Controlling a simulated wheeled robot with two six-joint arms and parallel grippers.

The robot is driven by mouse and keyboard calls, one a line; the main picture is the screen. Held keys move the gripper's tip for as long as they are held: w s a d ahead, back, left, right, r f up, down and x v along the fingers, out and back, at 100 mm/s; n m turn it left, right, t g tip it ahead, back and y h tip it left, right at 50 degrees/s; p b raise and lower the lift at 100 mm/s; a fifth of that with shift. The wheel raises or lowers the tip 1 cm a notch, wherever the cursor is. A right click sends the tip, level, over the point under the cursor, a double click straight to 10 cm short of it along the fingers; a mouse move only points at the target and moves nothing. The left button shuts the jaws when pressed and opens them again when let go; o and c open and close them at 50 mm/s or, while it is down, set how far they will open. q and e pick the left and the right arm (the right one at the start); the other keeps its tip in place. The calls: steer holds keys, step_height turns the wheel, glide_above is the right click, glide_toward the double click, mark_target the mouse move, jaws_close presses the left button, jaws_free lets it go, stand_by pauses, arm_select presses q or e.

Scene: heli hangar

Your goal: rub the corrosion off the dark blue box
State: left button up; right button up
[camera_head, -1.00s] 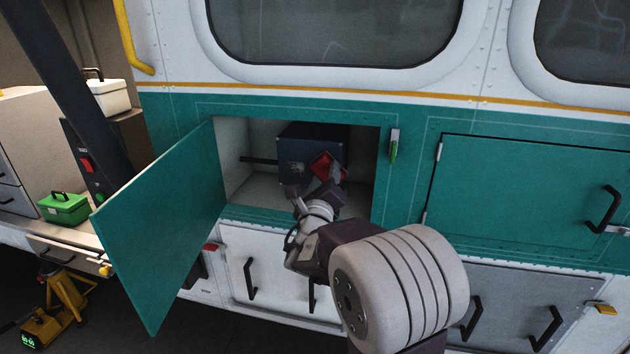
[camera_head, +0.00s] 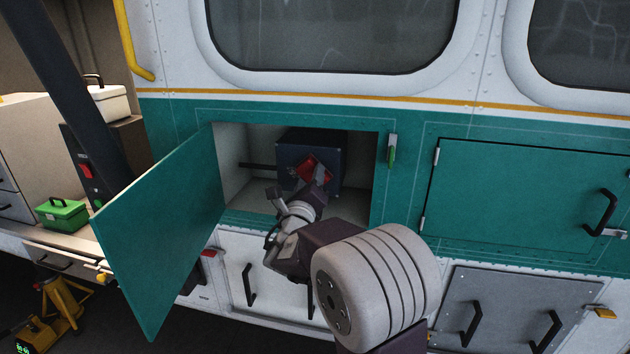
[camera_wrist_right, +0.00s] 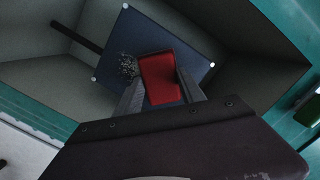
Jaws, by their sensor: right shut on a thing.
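The dark blue box (camera_head: 336,150) sits inside the open compartment (camera_head: 232,170) in the teal panel. It also shows in the right wrist view (camera_wrist_right: 150,34). My right gripper (camera_head: 302,186) is shut on a red pad (camera_head: 313,166), held at the front face of the box. In the right wrist view, the red pad (camera_wrist_right: 160,78) is between the fingertips. A rough, speckled grey corrosion patch (camera_wrist_right: 128,66) lies just left of the pad. I cannot tell whether the pad touches the face. My left gripper is not in view.
The teal compartment door (camera_head: 165,225) stands open to the left. A closed teal door (camera_head: 520,195) is farther right. A dark bar (camera_head: 257,165) runs inside, left of the box.

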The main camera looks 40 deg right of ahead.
steer(key=shift+w+a+f+p, duration=0.1)
steer(key=shift+w+a+p, duration=0.2)
steer(key=shift+w+a, duration=1.1)
steer(key=shift+w+a+f+p, duration=0.1)
steer(key=shift+w+a+p, duration=0.15)
steer(key=shift+w+a, duration=1.15)
steer(key=shift+w+d+r, duration=0.1)
steer(key=shift+w+d, duration=0.05)
steer(key=shift+d, duration=0.1)
steer(key=shift+r+v, duration=0.1)
steer(key=shift+v, duration=1.4)
steer(key=shift+r+v, duration=0.15)
steer(key=shift+v, duration=1.3)
steer(key=shift+w+a, duration=0.1)
steer(key=shift+a, duration=0.05)
steer(key=v, duration=0.3)
steer(key=shift+a+r, duration=0.1)
steer(key=shift+w, duration=0.15)
